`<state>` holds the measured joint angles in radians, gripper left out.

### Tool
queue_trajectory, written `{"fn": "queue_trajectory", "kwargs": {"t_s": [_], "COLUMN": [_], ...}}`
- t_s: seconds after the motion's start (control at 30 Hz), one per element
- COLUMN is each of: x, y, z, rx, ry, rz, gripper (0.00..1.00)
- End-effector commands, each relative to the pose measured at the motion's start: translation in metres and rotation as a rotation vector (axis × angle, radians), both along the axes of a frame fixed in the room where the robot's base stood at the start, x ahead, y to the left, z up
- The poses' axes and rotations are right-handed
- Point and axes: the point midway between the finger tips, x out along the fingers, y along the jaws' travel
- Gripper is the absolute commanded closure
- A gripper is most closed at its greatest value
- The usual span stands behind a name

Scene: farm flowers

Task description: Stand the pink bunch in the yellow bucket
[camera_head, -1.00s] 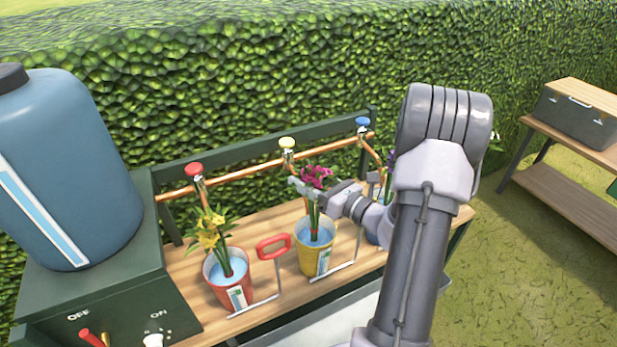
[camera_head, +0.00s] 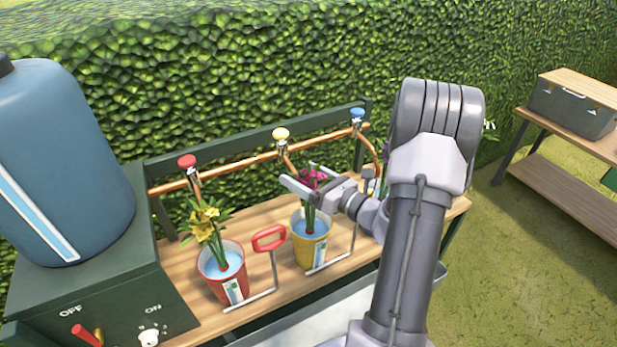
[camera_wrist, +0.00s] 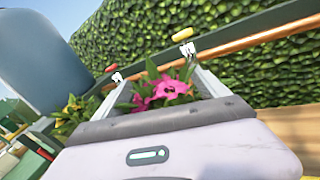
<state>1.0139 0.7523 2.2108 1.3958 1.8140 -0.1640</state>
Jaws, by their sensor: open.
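The pink bunch (camera_head: 311,183) stands in the yellow bucket (camera_head: 309,247), its stems down in the water and leaning slightly. In the wrist view the pink blooms (camera_wrist: 163,91) show between my two spread fingers. My gripper (camera_head: 298,177) is open around the top of the bunch, above the bucket. The fingers look clear of the stems, though my gripper hides part of the blooms. The bucket is not visible in the wrist view.
A red bucket (camera_head: 212,283) with yellow flowers (camera_head: 205,219) stands to the left. A copper pipe (camera_head: 228,176) with coloured taps runs behind. A blue tank (camera_head: 65,165) stands far left.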

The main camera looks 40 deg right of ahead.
Motion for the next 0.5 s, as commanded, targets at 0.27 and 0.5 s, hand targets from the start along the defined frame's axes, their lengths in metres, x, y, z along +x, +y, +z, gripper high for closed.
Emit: {"fn": "queue_trajectory", "kwargs": {"t_s": [0.27, 0.5], "x": [-0.052, -0.124], "y": [-0.01, -0.021], "z": [0.003, 0.004], "rx": [0.004, 0.003], "ry": [0.0, 0.0], "rz": [-0.007, -0.008], "gripper": [0.16, 0.16]}}
